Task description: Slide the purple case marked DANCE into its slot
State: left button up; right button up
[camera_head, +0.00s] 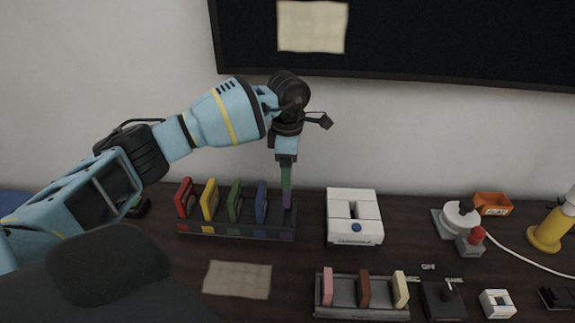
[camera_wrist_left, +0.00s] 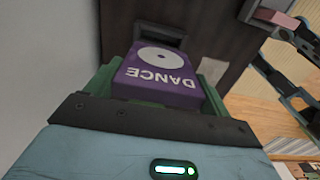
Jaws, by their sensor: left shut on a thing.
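The purple case marked DANCE (camera_wrist_left: 158,75) is between the green fingers of my left gripper (camera_head: 287,178). In the wrist view its white disc and lettering face the camera. In the head view the purple case (camera_head: 287,199) is upright at the right end of the dark rack (camera_head: 215,231), above a purple mark on the rack's front. Its lower end is at the rack; I cannot tell how deep it sits. In the wrist view a dark frame (camera_wrist_left: 160,33) lies just beyond the case. My right gripper is not seen.
Red (camera_head: 183,197), yellow (camera_head: 209,199), green (camera_head: 235,201) and blue (camera_head: 261,201) cases stand in the rack to the left. A white box (camera_head: 352,204) is close on the right. A grey rack (camera_head: 345,312) with three pieces is nearer the front.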

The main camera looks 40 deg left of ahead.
pick_arm(q)
jog(key=shift+f+b, duration=0.55)
jog(key=shift+f, duration=1.75)
jog(key=shift+f+b, duration=0.45)
jog(key=shift+f, duration=0.15)
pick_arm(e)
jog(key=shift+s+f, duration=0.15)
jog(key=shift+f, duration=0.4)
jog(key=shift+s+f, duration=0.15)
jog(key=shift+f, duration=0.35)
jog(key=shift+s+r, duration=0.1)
pick_arm(q)
jog(key=shift+p, duration=0.4)
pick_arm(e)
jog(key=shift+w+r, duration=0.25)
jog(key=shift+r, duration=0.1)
pick_arm(q)
jog(key=shift+f+b, duration=1.15)
jog(key=shift+f, duration=1.7)
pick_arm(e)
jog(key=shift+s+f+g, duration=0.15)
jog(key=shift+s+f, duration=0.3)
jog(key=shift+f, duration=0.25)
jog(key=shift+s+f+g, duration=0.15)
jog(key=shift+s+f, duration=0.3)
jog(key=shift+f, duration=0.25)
pick_arm(q)
jog(key=o, duration=0.9)
